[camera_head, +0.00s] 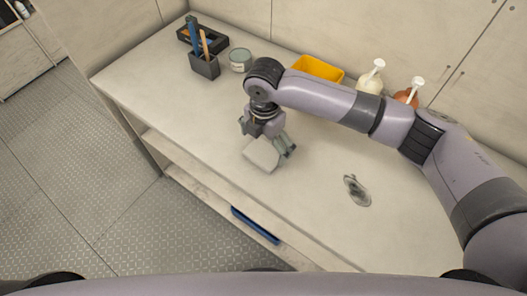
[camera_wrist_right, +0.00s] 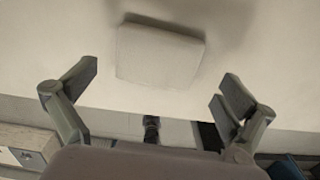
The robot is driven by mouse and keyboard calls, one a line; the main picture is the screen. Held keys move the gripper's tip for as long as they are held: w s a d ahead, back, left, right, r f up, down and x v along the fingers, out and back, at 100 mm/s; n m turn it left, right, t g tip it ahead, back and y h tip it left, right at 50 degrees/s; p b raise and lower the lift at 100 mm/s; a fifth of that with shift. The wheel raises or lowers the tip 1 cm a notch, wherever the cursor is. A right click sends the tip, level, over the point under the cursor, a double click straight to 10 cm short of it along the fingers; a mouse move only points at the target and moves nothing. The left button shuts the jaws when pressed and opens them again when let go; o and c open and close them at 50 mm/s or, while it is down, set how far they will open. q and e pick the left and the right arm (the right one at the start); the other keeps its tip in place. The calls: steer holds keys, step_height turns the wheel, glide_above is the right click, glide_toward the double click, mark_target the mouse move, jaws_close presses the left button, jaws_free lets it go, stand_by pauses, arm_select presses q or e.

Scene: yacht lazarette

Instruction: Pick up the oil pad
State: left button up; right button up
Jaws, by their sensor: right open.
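The oil pad (camera_head: 262,154) looks like a pale, rounded square block lying on the white bench top. It also shows in the right wrist view (camera_wrist_right: 160,54), whole and untouched, ahead of the fingers. My right gripper (camera_head: 266,140) is just above and beside the pad in the head view. In the right wrist view my right gripper (camera_wrist_right: 155,88) has its two fingers spread wide, with nothing between the tips. The pad lies beyond the fingertips, roughly centred between them. My left gripper is not in view.
The bench (camera_head: 305,205) holds a dark tool holder (camera_head: 205,66), a black tray (camera_head: 190,40), a round tin (camera_head: 240,60), a yellow bin (camera_head: 318,68) and two pump bottles at the back. A grey metal fitting (camera_head: 356,190) lies to the right. A blue item (camera_head: 255,225) sits on the lower shelf.

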mark_target(264, 153)
step_height(264, 153, down, 3)
steer(key=shift+a+r, duration=0.1)
steer(key=shift+r, duration=0.1)
steer(key=shift+f+p, duration=0.3)
steer(key=shift+f, duration=0.15)
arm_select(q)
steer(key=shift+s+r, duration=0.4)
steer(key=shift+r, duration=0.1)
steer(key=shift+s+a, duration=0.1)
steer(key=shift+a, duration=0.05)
arm_select(e)
steer(key=c, duration=0.8)
steer(key=shift+o, duration=0.2)
steer(key=shift+r, duration=0.1)
arm_select(q)
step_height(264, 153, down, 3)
steer(key=b, duration=0.3)
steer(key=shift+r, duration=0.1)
arm_select(e)
step_height(264, 153, up, 20)
